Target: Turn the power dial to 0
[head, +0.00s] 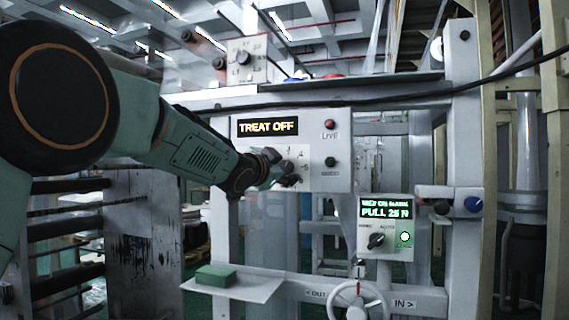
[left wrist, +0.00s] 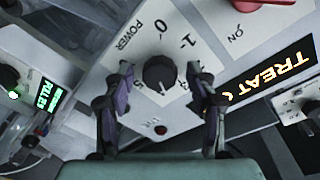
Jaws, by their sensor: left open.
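The power dial (left wrist: 160,73) is a round black knob on a white panel, with POWER and the numbers 0 and 1 printed near it. My left gripper (head: 281,171) is at the dial in the head view and hides most of it. In the left wrist view, the open fingers of my left gripper (left wrist: 161,76) stand on either side of the dial, with gaps between them and the knob. I cannot tell clearly which number the dial points at. The panel's display (head: 268,127) reads TREAT OFF. My right gripper is not in view.
A red LIVE lamp (head: 330,124) and a green button (head: 331,161) sit right of the dial. A smaller box with a green display (head: 385,207) hangs lower right. Below are a handwheel (head: 357,300) and a shelf with a green block (head: 216,275). A black cable (head: 420,95) crosses above.

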